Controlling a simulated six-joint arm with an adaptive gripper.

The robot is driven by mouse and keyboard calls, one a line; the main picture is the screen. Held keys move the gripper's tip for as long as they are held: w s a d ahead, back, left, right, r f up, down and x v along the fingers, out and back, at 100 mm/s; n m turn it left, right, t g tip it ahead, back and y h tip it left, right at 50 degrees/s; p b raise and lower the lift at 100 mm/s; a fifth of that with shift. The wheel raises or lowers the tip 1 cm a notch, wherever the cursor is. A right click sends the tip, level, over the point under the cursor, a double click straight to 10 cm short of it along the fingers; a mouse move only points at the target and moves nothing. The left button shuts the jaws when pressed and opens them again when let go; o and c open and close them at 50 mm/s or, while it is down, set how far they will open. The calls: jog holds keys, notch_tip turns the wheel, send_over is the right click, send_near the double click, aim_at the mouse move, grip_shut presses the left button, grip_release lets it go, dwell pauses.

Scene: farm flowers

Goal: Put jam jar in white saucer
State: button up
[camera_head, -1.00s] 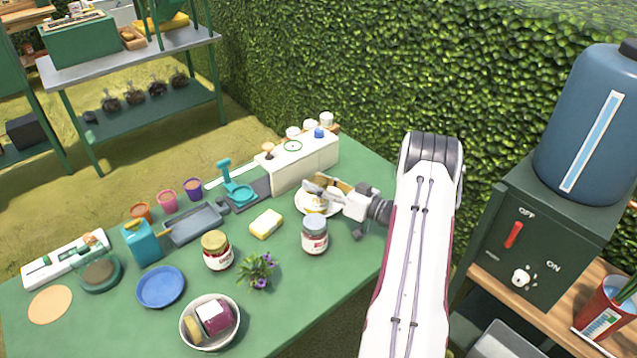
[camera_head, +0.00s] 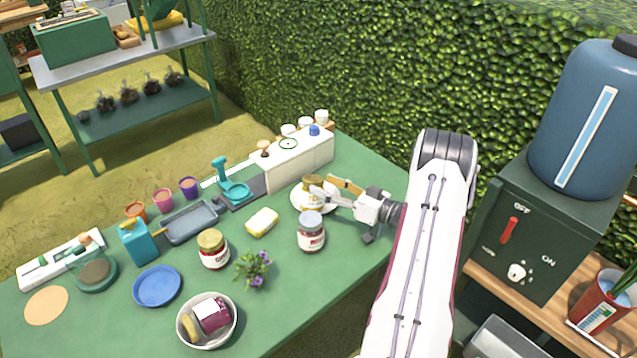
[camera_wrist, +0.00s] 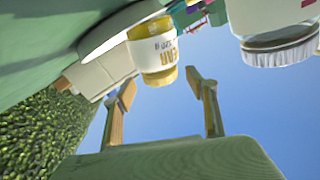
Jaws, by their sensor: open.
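A small jam jar with a yellow lid (camera_head: 310,182) stands on the white saucer (camera_head: 299,204) at the right end of the table. In the wrist view the jar (camera_wrist: 154,48) shows a white label, with the saucer (camera_wrist: 117,29) against its base. My gripper (camera_head: 321,188) is beside the jar, to its right. In the wrist view the two fingers (camera_wrist: 166,93) are apart, with nothing between them; the jar is just beyond their tips. The head view partly hides the jar and saucer behind the gripper.
A grey-lidded jar (camera_head: 311,232) stands close in front of the saucer. A gold-lidded red jar (camera_head: 214,252), purple flowers (camera_head: 252,268), a yellow sponge (camera_head: 262,222) and a white bowl (camera_head: 187,338) holding a jar stand further left. A white box (camera_head: 298,165) stands behind.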

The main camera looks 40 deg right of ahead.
jog(key=shift+v, duration=1.75)
jog(key=shift+w+r, duration=0.1)
jog(key=shift+w, duration=0.05)
